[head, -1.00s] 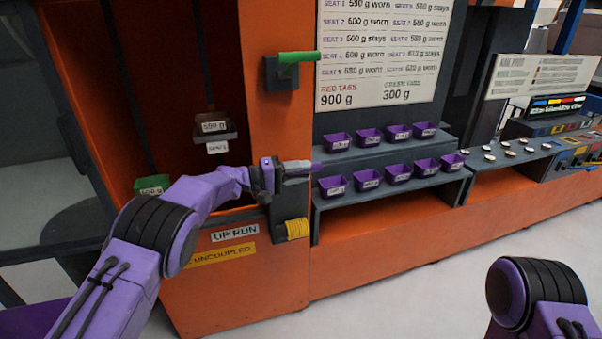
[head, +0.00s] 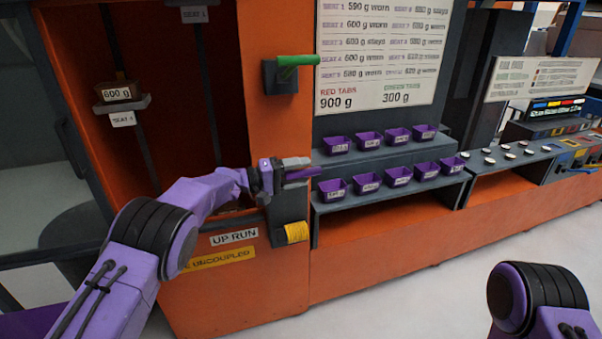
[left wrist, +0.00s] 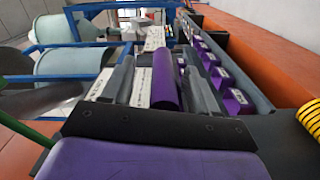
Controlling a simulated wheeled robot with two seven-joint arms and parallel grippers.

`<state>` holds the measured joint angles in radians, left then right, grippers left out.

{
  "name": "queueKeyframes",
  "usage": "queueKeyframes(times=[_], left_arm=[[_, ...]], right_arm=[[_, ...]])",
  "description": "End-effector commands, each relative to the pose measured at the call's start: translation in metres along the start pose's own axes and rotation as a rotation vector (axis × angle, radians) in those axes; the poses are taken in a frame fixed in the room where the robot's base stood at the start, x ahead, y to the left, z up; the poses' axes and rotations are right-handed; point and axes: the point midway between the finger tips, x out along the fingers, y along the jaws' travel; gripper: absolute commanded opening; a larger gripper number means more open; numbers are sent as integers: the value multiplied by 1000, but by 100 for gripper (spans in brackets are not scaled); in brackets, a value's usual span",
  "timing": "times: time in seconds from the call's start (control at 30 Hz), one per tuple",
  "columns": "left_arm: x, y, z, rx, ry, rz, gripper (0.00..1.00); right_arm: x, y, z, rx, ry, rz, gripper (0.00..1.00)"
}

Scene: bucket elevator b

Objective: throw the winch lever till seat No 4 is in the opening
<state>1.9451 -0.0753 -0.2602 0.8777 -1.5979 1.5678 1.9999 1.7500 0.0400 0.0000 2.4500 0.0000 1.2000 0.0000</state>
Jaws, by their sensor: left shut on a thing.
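My left gripper (head: 285,172) is shut on the purple handle of the winch lever (head: 305,173), beside the orange frame post. In the left wrist view the purple handle (left wrist: 165,80) lies between the two grey fingers. In the opening at left, a seat (head: 122,104) carries a load marked 600 g (head: 117,92); the number on its seat tag (head: 122,119) is too blurred to read surely. A tag that seems to read SEAT 1 (head: 194,15) is at the top edge on the right strand. My right gripper is out of view.
A green lever (head: 297,60) sticks out of the post above my gripper. Yellow coils (head: 297,232) sit below it. Purple bins (head: 368,139) stand on two steps to the right, under a weight board (head: 385,50). Signs read UP RUN (head: 233,237) and UNCOUPLED (head: 222,258).

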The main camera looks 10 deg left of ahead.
Motion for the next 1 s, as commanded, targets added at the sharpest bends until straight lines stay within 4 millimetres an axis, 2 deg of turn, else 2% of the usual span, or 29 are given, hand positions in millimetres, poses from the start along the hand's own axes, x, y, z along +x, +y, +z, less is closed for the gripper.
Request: queueKeyframes(times=[0.03, 0.3, 0.5, 0.87, 0.93, 1.0], left_arm=[[-7, 4, -4, 8, 8, 7, 51], [-70, -1, -3, 5, 13, 3, 51], [-98, 0, -1, 3, 4, 0, 51], [-103, 1, 0, 5, 1, -1, 51], [-103, 0, 0, 55, 1, -4, 51], [-103, -1, -5, 192, 25, -10, 51]], right_arm=[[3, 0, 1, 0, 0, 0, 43], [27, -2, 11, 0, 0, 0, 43], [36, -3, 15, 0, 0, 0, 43], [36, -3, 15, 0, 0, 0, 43], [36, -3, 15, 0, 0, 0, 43], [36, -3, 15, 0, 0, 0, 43]])
